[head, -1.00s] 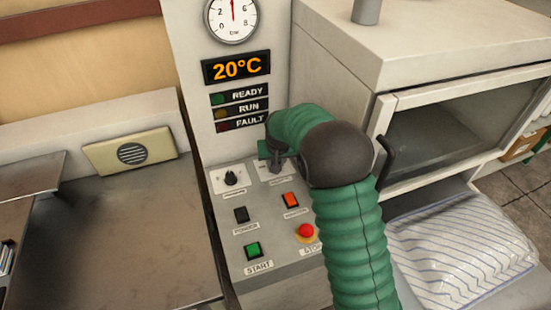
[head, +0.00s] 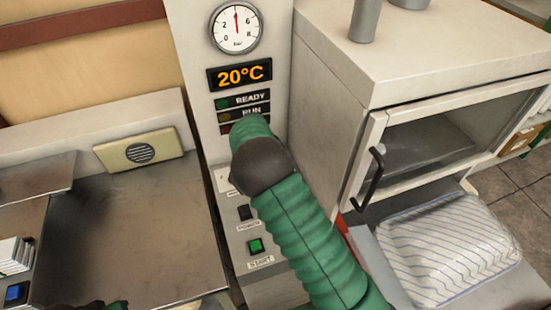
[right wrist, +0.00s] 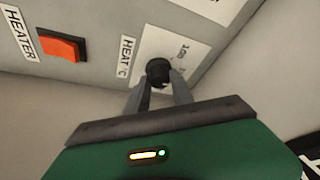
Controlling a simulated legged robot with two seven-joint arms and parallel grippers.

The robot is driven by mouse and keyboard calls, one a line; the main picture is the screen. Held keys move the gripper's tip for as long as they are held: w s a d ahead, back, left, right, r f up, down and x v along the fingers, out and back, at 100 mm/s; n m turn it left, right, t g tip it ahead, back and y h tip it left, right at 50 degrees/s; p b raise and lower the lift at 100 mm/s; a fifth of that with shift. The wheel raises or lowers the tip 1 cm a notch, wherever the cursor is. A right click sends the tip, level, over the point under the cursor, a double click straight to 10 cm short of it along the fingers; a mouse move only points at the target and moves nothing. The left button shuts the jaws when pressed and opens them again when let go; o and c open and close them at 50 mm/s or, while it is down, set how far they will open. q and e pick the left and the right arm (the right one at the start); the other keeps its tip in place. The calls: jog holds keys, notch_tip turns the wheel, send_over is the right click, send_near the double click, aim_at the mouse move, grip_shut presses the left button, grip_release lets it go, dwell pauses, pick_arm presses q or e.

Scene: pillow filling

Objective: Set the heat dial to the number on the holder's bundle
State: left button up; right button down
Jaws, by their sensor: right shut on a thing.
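The heat dial (right wrist: 158,70) is a black knob on a white plate labelled HEAT °C in the right wrist view. Printed scale numbers beside it are partly visible, and its setting cannot be read. My right gripper (right wrist: 160,84) has its two grey fingers shut on the knob. In the head view my green right arm hides the dial and that gripper. A dark and green part at the bottom left edge of the head view looks like my left gripper (head: 92,304); its fingers are cut off. No number on a bundle is legible.
An orange-red heater switch (right wrist: 62,48) sits beside the dial. The display (head: 240,74) reads 20°C, below a gauge (head: 237,27). The green START button (head: 256,246) is lit. A striped pillow (head: 440,245) lies at right, below a glazed cabinet (head: 420,140). White folded items (head: 15,255) stand lower left.

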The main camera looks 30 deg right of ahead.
jog(key=shift+m, duration=0.4)
jog(key=shift+a, duration=0.1)
jog(key=c, duration=1.1)
grip_release()
jog(key=shift+w, duration=0.1)
jog(key=v, duration=1.6)
jog(key=shift+w+r, duration=0.1)
jog(key=shift+r, duration=0.25)
